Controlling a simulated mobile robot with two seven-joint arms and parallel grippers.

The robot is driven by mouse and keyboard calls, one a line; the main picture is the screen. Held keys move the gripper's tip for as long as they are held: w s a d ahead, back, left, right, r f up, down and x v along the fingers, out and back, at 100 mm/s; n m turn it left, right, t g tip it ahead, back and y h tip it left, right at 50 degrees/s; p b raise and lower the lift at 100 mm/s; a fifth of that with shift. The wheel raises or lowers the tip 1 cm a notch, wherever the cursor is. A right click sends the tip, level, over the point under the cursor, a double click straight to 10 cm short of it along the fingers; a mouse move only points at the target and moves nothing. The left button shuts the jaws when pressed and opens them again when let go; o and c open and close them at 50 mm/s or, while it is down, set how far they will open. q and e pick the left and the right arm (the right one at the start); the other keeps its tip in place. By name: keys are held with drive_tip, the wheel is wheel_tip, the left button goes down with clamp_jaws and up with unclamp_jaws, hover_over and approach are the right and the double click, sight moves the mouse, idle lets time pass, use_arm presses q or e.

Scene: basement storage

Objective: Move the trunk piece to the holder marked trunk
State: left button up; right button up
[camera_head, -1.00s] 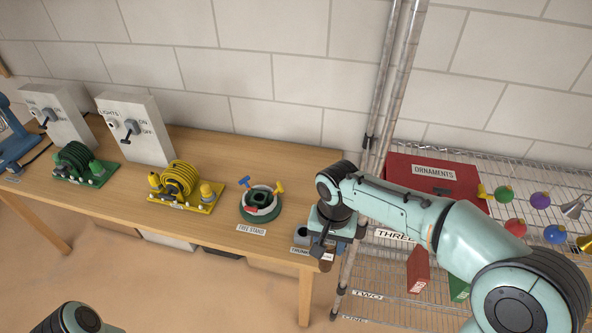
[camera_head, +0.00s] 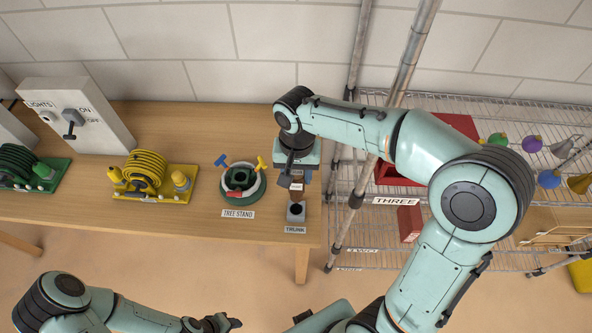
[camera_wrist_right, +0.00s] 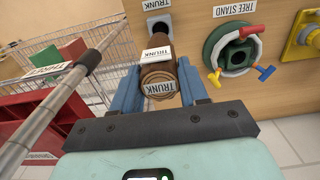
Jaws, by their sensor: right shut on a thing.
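The trunk piece (camera_head: 297,183) is a short brown cylinder with white TRUNK labels. My right gripper (camera_head: 293,178) is shut on it; the blue fingers (camera_wrist_right: 160,90) sit on either side of it in the right wrist view. The trunk holder (camera_head: 296,211) is a small grey block with a dark round hole, beside a TRUNK label at the table's front right. It also shows in the right wrist view (camera_wrist_right: 170,22). The piece appears just behind the holder and apart from it. My left gripper (camera_head: 213,323) is low at the front; its finger opening is unclear.
The green tree stand (camera_head: 238,198) with blue and yellow screws is left of the holder. A yellow cord reel (camera_head: 150,180) and a lights switch box (camera_head: 75,115) stand farther left. A wire shelf (camera_head: 400,250) with poles (camera_head: 400,85) is close on the right.

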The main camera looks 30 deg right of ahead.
sight(296, 195)
drive_tip(key=shift+f+b, duration=1.7)
drive_tip(key=shift+f, duration=1.2)
use_arm(q)
drive_tip(key=s+f, duration=0.2)
drive_tip(key=f, duration=0.2)
drive_tip(key=shift+s+f, duration=0.2)
drive_tip(key=shift+s, duration=0.2)
drive_tip(key=shift+g, duration=0.3)
drive_tip(key=shift+s+f+b, duration=0.25)
drive_tip(key=shift+f+b, duration=0.3)
drive_tip(key=shift+f, duration=0.05)
drive_tip(key=shift+s+f+b, duration=0.3)
drive_tip(key=shift+f+b, duration=0.25)
drive_tip(key=shift+f, duration=0.1)
drive_tip(key=shift+s+f+b, duration=0.25)
drive_tip(key=shift+f+b, duration=0.3)
drive_tip(key=shift+f, duration=0.05)
use_arm(e)
drive_tip(key=shift+w+f, duration=0.1)
drive_tip(key=shift+f, duration=2.45)
drive_tip(key=o, duration=1.2)
drive_tip(key=shift+o, duration=0.2)
wheel_tip(296, 195, up, 13)
drive_tip(key=shift+r+p, duration=0.2)
drive_tip(key=shift+p, duration=0.85)
use_arm(q)
drive_tip(key=shift+w+r, duration=0.25)
drive_tip(key=shift+r, duration=0.35)
drive_tip(key=shift+w+r, duration=0.2)
drive_tip(key=shift+r, duration=0.35)
